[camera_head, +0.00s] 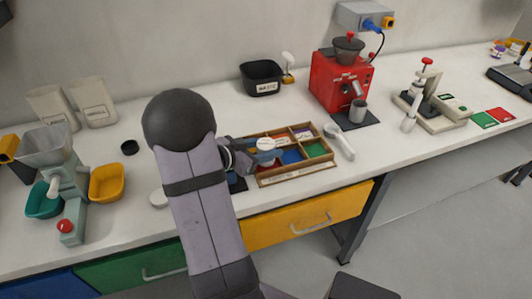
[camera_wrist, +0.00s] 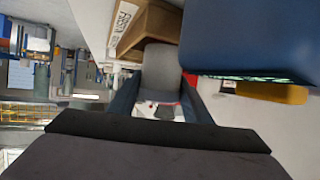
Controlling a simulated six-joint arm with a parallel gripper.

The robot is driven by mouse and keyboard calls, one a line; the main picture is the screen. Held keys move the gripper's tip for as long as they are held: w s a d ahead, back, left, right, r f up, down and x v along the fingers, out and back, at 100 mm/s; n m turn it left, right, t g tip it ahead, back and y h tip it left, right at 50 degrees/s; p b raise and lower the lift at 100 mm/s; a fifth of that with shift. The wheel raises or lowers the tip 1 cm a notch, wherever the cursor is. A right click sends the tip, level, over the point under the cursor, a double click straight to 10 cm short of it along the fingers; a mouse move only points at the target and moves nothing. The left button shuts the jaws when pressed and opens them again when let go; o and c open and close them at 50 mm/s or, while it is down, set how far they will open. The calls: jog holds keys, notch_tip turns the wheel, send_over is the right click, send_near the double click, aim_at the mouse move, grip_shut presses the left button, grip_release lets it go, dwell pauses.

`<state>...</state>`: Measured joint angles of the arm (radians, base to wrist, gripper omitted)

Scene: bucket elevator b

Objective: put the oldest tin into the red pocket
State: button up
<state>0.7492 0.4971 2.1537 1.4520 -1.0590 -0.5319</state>
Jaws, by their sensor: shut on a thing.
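My gripper (camera_head: 258,156) is over the left part of a wooden compartment tray (camera_head: 297,176) in the head view. The wrist view shows its two dark fingers (camera_wrist: 157,95) shut on a grey, rounded thing (camera_wrist: 161,62), which seems to be a tin; its label and date cannot be read. A pale round top (camera_head: 266,143) shows right beside the gripper in the head view; I cannot tell if it is the held thing. The red pocket (camera_head: 270,164) is mostly hidden behind my gripper. A blue pocket (camera_head: 291,156) and a green pocket (camera_head: 315,150) lie to its right.
A white-handled tool (camera_head: 340,141) lies right of the tray. A black labelled bin (camera_head: 262,77) and a red grinder (camera_head: 341,82) stand behind. The bench's front edge is close to the tray.

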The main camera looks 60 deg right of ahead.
jog(key=shift+f, duration=0.95)
jog(key=shift+f, duration=0.15)
jog(key=o, duration=1.1)
jog(key=shift+o, duration=0.2)
jog(key=shift+w+a+r, duration=0.15)
jog(key=shift+r, duration=0.05)
jog(key=b+v, duration=0.1)
jog(key=v, duration=1)
jog(key=shift+a, duration=0.3)
jog(key=shift+r, duration=0.1)
